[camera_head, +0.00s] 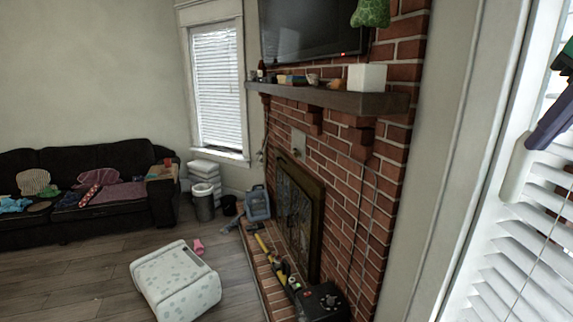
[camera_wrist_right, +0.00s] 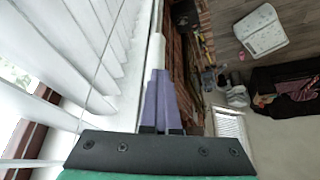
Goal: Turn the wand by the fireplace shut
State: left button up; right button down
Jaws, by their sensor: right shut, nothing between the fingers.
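The wand (camera_head: 515,170) is a short, thick white rod hanging along the left edge of the white window blind (camera_head: 530,245) at the right of the head view. The wand also shows in the right wrist view (camera_wrist_right: 155,48), just beyond the fingertips. The blind's slats are tilted, with gaps that show the outside in the wrist view (camera_wrist_right: 75,60). My right gripper (camera_head: 531,143) has purple fingers, shut and empty, with tips at the wand's upper right side. The tips also show in the wrist view (camera_wrist_right: 160,73). Whether they touch the wand is unclear. My left gripper is not in view.
A thin cord (camera_wrist_right: 107,45) hangs in front of the slats. The window frame (camera_head: 490,130) stands left of the wand. The brick fireplace (camera_head: 345,190) with its mantel (camera_head: 330,97) is farther left. A white patterned box (camera_head: 175,280) lies on the open floor.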

jog(key=shift+d+r, duration=0.1)
jog(key=shift+s+d, duration=0.15)
jog(key=shift+d, duration=0.5)
jog(key=shift+s+a, duration=0.1)
jog(key=shift+s, duration=0.1)
dwell(0.3)
jog(key=shift+a+r, duration=0.6)
jog(key=shift+r, duration=2.25)
notch_tip(320, 180, down, 6)
jog(key=shift+d+f+b, duration=0.15)
jog(key=shift+b, duration=0.95)
jog(key=shift+a, duration=0.25)
